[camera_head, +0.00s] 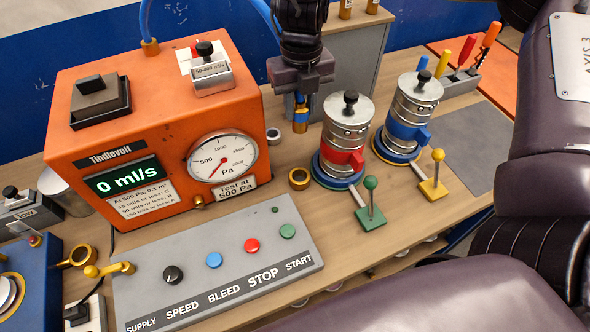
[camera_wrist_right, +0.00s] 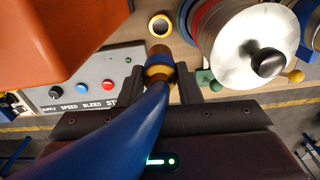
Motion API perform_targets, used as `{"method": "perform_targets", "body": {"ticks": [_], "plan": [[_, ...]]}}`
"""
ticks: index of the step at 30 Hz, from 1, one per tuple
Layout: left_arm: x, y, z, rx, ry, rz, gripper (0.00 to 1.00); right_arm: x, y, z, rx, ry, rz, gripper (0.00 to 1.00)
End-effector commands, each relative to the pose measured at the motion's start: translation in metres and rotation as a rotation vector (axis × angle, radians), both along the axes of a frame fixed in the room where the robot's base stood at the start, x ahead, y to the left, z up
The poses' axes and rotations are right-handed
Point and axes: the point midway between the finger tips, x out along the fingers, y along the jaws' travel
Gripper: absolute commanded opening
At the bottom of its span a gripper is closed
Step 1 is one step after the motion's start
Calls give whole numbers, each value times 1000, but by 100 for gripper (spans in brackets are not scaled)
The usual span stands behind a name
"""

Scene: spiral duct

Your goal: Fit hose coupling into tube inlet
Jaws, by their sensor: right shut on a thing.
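My right gripper (camera_head: 301,98) is at the top centre of the head view, pointing down beside the orange machine. It is shut on the hose coupling (camera_head: 301,118), a blue and brass piece hanging upright below the fingers. In the right wrist view the coupling (camera_wrist_right: 159,68) sits between the dark fingers, and its blue hose (camera_wrist_right: 130,130) runs toward the camera. A brass ring with a dark opening (camera_head: 299,179) is below the coupling, apart from it, and shows in the wrist view (camera_wrist_right: 160,25); I cannot tell whether it is the tube inlet. My left gripper is not in view.
An orange machine (camera_head: 165,150) with a gauge (camera_head: 222,157) stands left of the coupling. Steel canisters with a red port (camera_head: 342,158) and a blue port (camera_head: 408,131) stand to the right. A grey button panel (camera_head: 220,262) lies in front. Green (camera_head: 370,205) and yellow (camera_head: 436,175) levers stand near the canisters.

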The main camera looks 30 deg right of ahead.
Motion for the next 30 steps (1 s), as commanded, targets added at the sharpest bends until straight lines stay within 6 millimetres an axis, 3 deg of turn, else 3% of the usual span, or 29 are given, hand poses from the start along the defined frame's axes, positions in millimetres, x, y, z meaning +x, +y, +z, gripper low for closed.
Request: {"method": "perform_targets", "body": {"ticks": [5,21,30], "plan": [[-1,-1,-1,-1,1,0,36,-2,-1,-18,3,4,55,4],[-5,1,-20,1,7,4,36,-3,-1,-146,1,4,49,4],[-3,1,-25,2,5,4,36,-2,-1,-175,1,3,49,4]]}}
